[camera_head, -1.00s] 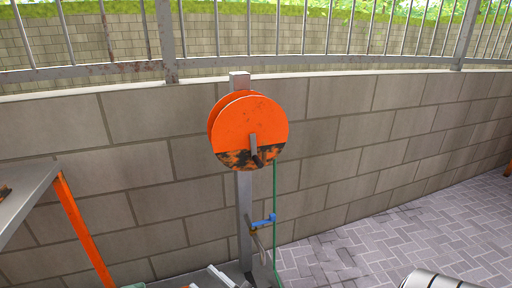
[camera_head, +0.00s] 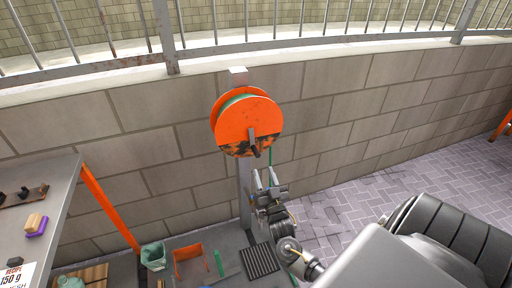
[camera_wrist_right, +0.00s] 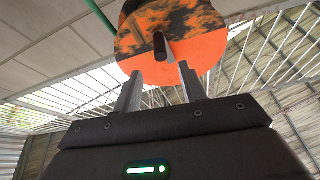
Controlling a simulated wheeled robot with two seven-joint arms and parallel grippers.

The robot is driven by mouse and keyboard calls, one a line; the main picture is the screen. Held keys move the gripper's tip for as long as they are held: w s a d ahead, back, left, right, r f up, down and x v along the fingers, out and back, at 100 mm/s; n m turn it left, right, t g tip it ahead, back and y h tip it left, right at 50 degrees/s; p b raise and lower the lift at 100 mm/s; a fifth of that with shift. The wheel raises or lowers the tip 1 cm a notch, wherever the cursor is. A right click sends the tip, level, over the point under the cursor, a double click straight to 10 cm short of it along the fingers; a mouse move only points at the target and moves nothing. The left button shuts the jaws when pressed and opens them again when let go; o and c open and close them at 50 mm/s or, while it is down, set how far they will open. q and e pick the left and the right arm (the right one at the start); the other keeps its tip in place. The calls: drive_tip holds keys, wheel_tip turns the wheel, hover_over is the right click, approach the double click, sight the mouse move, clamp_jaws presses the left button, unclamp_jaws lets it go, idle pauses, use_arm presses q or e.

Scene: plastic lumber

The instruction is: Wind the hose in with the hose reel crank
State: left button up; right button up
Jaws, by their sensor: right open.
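The orange hose reel (camera_head: 245,120), with worn black patches low on its face, is mounted on a grey post (camera_head: 243,190) before the wall. Its crank (camera_head: 253,138) points down, with a dark handle at the lower end. The green hose (camera_head: 270,147) hangs from the reel's right side. My right gripper (camera_head: 265,178) is open and empty, just below the crank, fingers pointing up. In the right wrist view the crank handle (camera_wrist_right: 159,45) appears between and beyond the two fingertips (camera_wrist_right: 160,78), apart from them. My left gripper is out of view.
A grey table (camera_head: 50,190) with an orange leg stands at the left. Below it are a green bucket (camera_head: 153,255), an orange crate (camera_head: 188,262) and a dark grate (camera_head: 260,260). Paved floor lies open at the right.

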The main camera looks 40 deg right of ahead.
sight(255, 147)
drive_tip(key=p+x, duration=0.1)
drive_tip(key=x, duration=0.9)
drive_tip(key=shift+w+r+p, duration=0.1)
drive_tip(key=shift+w+p, duration=0.15)
drive_tip(key=shift+p, duration=0.1)
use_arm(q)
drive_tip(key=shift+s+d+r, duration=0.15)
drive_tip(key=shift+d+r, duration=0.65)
use_arm(e)
clamp_jaws()
